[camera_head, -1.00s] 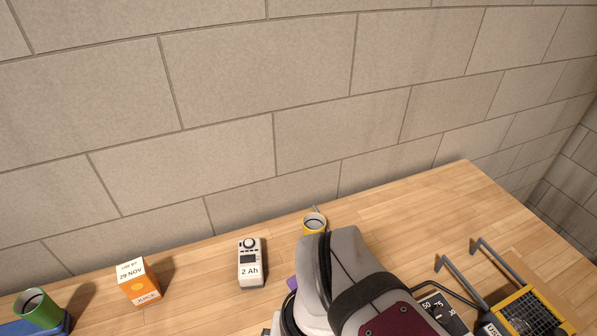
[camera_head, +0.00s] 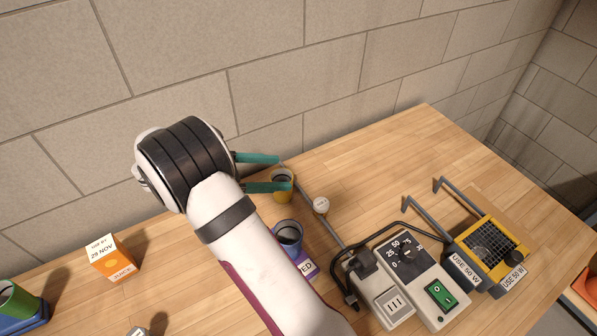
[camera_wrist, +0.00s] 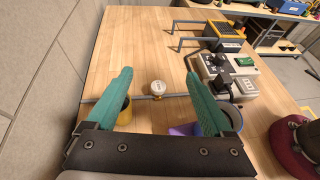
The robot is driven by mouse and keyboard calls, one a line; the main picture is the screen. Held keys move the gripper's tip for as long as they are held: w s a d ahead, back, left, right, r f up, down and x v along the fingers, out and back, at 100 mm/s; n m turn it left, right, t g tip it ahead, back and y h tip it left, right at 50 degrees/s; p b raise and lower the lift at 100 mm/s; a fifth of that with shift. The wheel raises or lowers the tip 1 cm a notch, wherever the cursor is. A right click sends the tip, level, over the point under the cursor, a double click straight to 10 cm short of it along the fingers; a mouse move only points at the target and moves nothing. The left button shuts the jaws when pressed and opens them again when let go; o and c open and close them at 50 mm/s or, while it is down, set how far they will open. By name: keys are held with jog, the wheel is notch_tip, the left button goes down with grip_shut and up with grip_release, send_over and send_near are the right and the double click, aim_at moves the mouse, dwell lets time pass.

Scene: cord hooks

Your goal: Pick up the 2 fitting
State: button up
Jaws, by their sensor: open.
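A small round fitting (camera_head: 321,205) with a white top and a brassy lower part stands on the table by a thin grey rod (camera_head: 332,228). Any number on it is too small to read. In the wrist view the fitting (camera_wrist: 157,88) lies ahead of my gripper, in line with the gap between the fingers. My gripper (camera_head: 283,173) is open and empty, its two teal fingers pointing right, above the yellow mug. The wrist view also shows my gripper (camera_wrist: 160,76) with its fingers wide apart.
A yellow mug (camera_head: 275,192) and a blue mug (camera_head: 288,240) stand near the fingers. A purple block (camera_head: 306,264) is partly hidden by my arm. A dial box (camera_head: 405,252), a switched socket box (camera_head: 438,293) and a yellow mesh-topped unit (camera_head: 491,241) stand right.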

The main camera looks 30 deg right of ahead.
send_near(330, 210)
jog(key=a+r, duration=0.2)
jog(key=w+a+r, duration=0.1)
jog(key=a+r, duration=0.2)
jog(key=shift+w, duration=0.2)
jog(key=x, duration=1.5)
jog(key=shift+s+d+r, duration=0.1)
jog(key=shift+s+d, duration=0.1)
jog(key=shift+s, duration=0.15)
grip_shut()
